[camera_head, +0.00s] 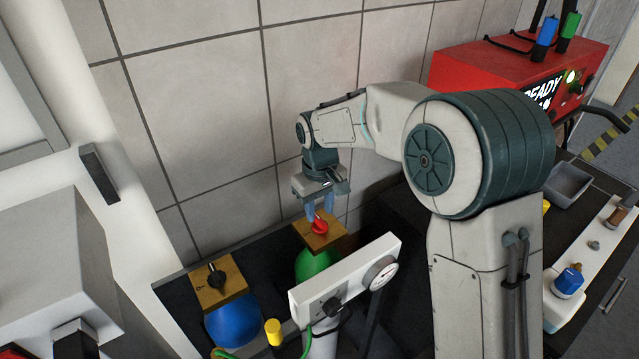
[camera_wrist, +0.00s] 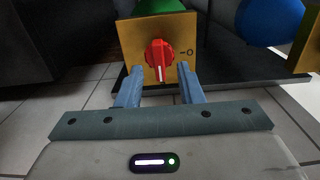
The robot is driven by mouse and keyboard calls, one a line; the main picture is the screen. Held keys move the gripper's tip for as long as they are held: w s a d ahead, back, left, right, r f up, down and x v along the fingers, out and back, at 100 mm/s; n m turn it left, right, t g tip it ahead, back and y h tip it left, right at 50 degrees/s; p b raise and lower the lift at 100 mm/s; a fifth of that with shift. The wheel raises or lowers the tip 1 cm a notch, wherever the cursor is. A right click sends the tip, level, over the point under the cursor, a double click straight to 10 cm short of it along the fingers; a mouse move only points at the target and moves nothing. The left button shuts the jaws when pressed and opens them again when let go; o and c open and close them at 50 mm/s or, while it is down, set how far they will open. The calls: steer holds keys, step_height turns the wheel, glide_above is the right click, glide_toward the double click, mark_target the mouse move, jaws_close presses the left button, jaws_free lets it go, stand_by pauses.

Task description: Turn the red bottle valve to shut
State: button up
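The red valve knob (camera_head: 320,226) sits on a brass plate (camera_head: 313,241) on top of the green bottle (camera_head: 312,262). In the wrist view the red knob (camera_wrist: 160,57) has a white line pointing down toward my gripper. An O mark with a dash shows on the plate (camera_wrist: 130,38) to the knob's right. My gripper (camera_head: 319,209) points down just above the knob. Its two blue-grey fingers (camera_wrist: 160,75) are open, one on each side of the knob's lower part, with gaps visible. Contact cannot be seen.
A blue bottle (camera_head: 235,322) with a black knob (camera_head: 216,277) stands to the left. A white panel (camera_head: 345,276) with a gauge stands in front of the green bottle. The tiled wall (camera_head: 200,105) is close behind. A red machine (camera_head: 510,68) is at the upper right.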

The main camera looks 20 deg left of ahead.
mark_target(320, 220)
step_height(320, 220, up, 11)
stand_by(0.3)
steer(key=s+d+r+m+t, duration=0.1)
steer(key=s+d+m, duration=0.25)
steer(key=d, duration=0.65)
steer(key=s+d+r+m+t, duration=0.15)
steer(key=s+d, duration=0.25)
steer(key=d, duration=0.6)
steer(key=s+d+f+m, duration=0.4)
steer(key=s+d+f, duration=0.1)
steer(key=s+d, duration=0.5)
steer(key=shift+s+d+f+m, duration=0.25)
steer(key=shift+s+m, duration=0.15)
steer(key=shift+s, duration=0.35)
steer(key=shift+d+t, duration=0.1)
steer(key=shift+t, duration=0.15)
